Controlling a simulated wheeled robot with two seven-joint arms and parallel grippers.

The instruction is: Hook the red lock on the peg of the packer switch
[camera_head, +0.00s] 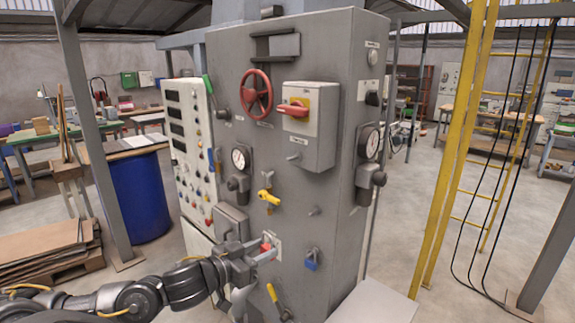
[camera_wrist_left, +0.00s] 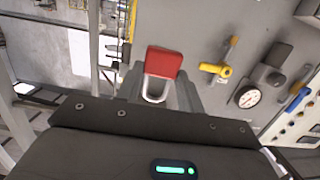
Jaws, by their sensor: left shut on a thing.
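My left gripper (camera_head: 262,252) is low at the front of the grey machine cabinet, shut on the red lock (camera_head: 267,247). In the left wrist view the red lock (camera_wrist_left: 163,62) shows its red body, with its pale metal shackle (camera_wrist_left: 153,92) between the fingers. A pale plate (camera_head: 277,241) is right behind the lock; I cannot tell whether lock and cabinet touch. My right gripper is out of view.
A yellow valve handle (camera_head: 268,197), a gauge (camera_head: 239,158) and a bare peg (camera_head: 314,211) stick out of the cabinet front. A blue lock (camera_head: 311,262) hangs to the right of my gripper. A yellow-handled lever (camera_head: 272,293) is below. A red handwheel (camera_head: 256,93) is higher up.

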